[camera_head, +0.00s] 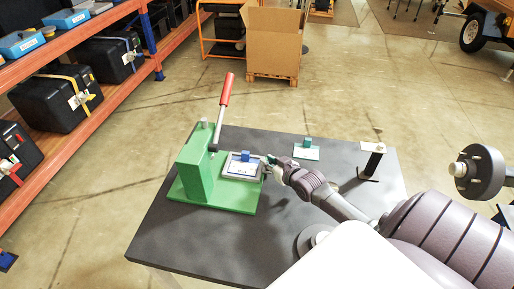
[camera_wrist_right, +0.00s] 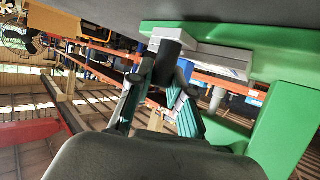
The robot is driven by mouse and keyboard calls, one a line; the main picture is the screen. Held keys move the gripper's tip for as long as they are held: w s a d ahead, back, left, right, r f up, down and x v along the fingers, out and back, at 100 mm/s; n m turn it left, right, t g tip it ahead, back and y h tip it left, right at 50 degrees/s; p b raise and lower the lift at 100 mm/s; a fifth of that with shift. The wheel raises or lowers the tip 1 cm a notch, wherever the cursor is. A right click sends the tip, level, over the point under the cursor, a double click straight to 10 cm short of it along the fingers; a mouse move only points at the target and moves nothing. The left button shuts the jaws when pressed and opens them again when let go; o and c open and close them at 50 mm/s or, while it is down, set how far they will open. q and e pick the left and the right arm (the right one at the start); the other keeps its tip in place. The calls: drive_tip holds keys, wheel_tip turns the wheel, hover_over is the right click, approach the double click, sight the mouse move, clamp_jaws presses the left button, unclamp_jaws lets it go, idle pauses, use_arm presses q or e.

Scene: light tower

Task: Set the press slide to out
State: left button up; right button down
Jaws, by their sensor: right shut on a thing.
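The green press (camera_head: 195,165) stands on the dark table, its lever with a red grip (camera_head: 226,90) raised. The press slide (camera_head: 239,177), a pale grey plate, lies over the green base to the right of the press body. A blue block (camera_head: 245,156) sits on it. My right gripper (camera_head: 267,166) is at the slide's right edge. In the right wrist view, the fingers (camera_wrist_right: 163,78) are shut on a short black knob (camera_wrist_right: 169,50) that joins the slide's grey edge (camera_wrist_right: 205,47). The left gripper is not in view.
A small green plate with a blue-green block (camera_head: 307,150) lies on the table (camera_head: 180,240) behind my right arm. A dark stand with a pale top (camera_head: 372,148) is at the table's right. Orange shelving (camera_head: 110,100) stands at left; a cardboard box (camera_head: 272,42) is behind.

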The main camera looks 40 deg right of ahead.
drive_tip(key=shift+s+d, duration=0.1)
drive_tip(key=shift+d, duration=0.05)
drive_tip(key=c, duration=1.2)
unclamp_jaws()
drive_tip(key=shift+o, duration=0.7)
drive_tip(key=shift+s+d, duration=0.1)
drive_tip(key=shift+s, duration=0.05)
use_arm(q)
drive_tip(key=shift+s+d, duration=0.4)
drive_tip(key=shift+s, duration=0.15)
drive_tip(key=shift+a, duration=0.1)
